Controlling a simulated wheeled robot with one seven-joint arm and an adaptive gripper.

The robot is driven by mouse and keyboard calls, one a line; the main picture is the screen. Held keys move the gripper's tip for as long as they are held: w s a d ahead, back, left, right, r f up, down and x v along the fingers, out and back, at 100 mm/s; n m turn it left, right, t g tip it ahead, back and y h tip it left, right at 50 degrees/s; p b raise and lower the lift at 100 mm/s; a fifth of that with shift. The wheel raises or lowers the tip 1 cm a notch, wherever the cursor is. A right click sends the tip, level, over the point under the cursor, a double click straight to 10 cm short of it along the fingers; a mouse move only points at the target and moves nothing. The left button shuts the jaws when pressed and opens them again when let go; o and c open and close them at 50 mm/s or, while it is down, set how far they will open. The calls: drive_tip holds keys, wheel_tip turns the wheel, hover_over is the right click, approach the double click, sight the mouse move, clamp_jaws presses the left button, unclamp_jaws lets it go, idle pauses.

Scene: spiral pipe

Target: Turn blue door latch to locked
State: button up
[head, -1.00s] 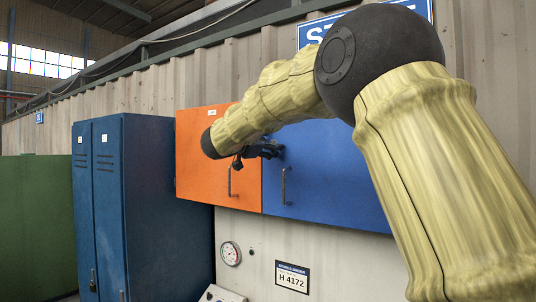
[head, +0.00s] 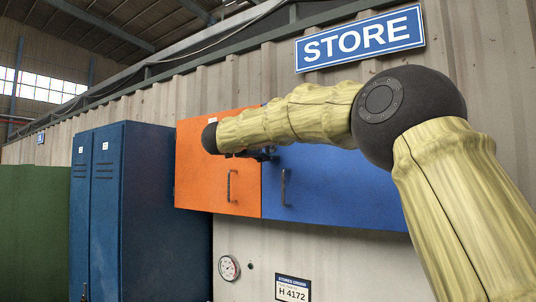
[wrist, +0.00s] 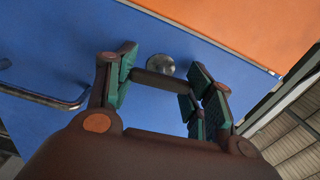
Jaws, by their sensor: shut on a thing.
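The blue door (head: 335,195) sits right of the orange door on the wall unit. Its latch shows in the wrist view as a dark bar (wrist: 158,84) beside a round silver boss (wrist: 160,65) on the blue panel, near the seam with the orange door. My gripper (wrist: 162,78) has its green-padded fingers at the two ends of the bar and is shut on it. In the head view my gripper (head: 264,154) is small and dark at the upper left of the blue door. My forearm partly covers it, and the latch itself cannot be made out there.
The orange door (head: 205,165) has a vertical handle. The blue door's bent handle (head: 283,187) hangs below my gripper and shows in the wrist view (wrist: 45,97). A blue locker (head: 150,215) stands at the left. A gauge (head: 228,268) is below the doors.

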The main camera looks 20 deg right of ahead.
drive_tip(key=shift+m, duration=0.3)
drive_tip(key=o, duration=1)
drive_tip(key=shift+o, duration=0.2)
drive_tip(key=v, duration=1.2)
drive_tip(key=shift+f, duration=0.1)
